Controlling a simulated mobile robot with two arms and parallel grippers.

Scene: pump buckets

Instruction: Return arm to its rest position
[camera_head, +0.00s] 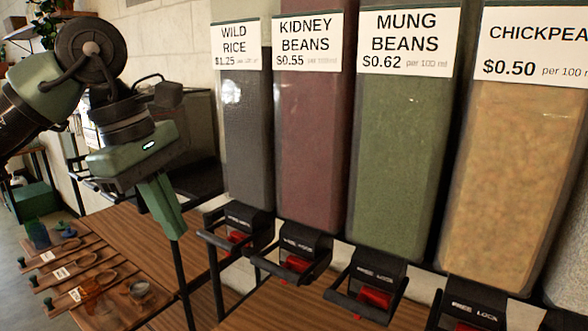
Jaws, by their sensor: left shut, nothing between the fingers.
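My left arm comes in from the upper left. My left gripper (172,226) points down over the wooden counter, in front of and to the left of the wild rice dispenser (247,130). Its fingers are together and hold nothing. It appears clear of the dispenser handles. My right gripper is not in view.
Kidney beans (312,140), mung beans (400,150) and chickpea (518,165) dispensers stand in a row, with black handles (290,262) jutting out below. Small wooden trays (75,262) and jars (140,292) sit on the wooden counter (140,235) at lower left.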

